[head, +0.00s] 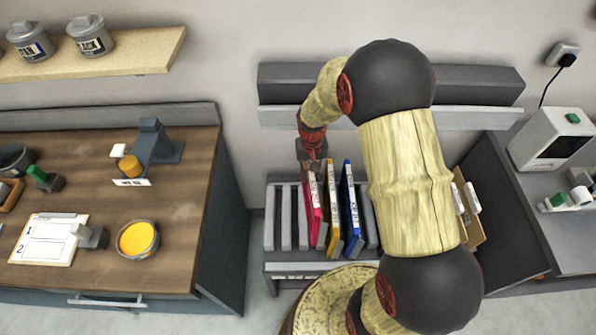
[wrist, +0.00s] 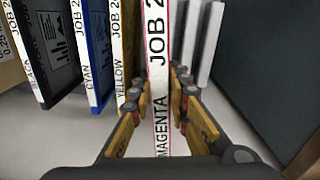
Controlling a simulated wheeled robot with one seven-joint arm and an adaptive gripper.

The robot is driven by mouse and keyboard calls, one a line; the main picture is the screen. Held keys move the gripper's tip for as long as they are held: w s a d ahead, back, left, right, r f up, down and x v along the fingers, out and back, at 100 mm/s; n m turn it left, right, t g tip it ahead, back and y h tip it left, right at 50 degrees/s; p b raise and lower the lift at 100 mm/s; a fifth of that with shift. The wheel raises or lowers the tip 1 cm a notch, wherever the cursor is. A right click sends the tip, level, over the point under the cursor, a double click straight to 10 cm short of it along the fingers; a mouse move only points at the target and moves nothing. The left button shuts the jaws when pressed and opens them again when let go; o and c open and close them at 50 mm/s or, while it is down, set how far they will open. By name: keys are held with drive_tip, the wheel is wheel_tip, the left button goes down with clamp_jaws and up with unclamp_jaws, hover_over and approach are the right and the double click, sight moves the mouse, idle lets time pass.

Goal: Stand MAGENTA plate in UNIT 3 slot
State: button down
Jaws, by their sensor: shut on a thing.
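The magenta plate (head: 314,208) stands upright among the grey dividers of the rack (head: 285,266), left of the yellow plate. In the wrist view its white edge reads "JOB 2 MAGENTA" (wrist: 160,75). My gripper (head: 312,165) is above the rack at the plate's top rear edge. In the wrist view my gripper (wrist: 159,104) is shut on the magenta plate, with a finger on each side. The plate's lower edge is hidden, so I cannot tell how it sits in the rack. The labels on the rack's front are too small to read, so UNIT 3 cannot be picked out.
The yellow plate (head: 332,205) and cyan plate (head: 351,210) stand to the right. A black plate (wrist: 28,50) shows in the wrist view. Bare dividers (head: 286,220) are at the rack's left. My arm hides the rack's right part. A wooden counter (head: 190,225) is left.

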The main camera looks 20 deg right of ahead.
drive_tip(key=shift+s+d+m, duration=0.3)
drive_tip(key=shift+s+d, duration=0.05)
drive_tip(key=shift+d, duration=0.1)
drive_tip(key=shift+s+d+f+m, duration=0.2)
drive_tip(key=shift+m, duration=0.1)
wheel_tip(320, 180, down, 13)
drive_tip(key=b, duration=0.8)
drive_tip(key=shift+f, duration=0.45)
idle(0.5)
drive_tip(key=c, duration=1.7)
unclamp_jaws()
drive_tip(key=shift+c, duration=0.2)
drive_tip(key=shift+o, duration=0.6)
wheel_tip(320, 180, up, 12)
drive_tip(key=shift+a+f, duration=0.1)
drive_tip(key=shift+a, duration=0.05)
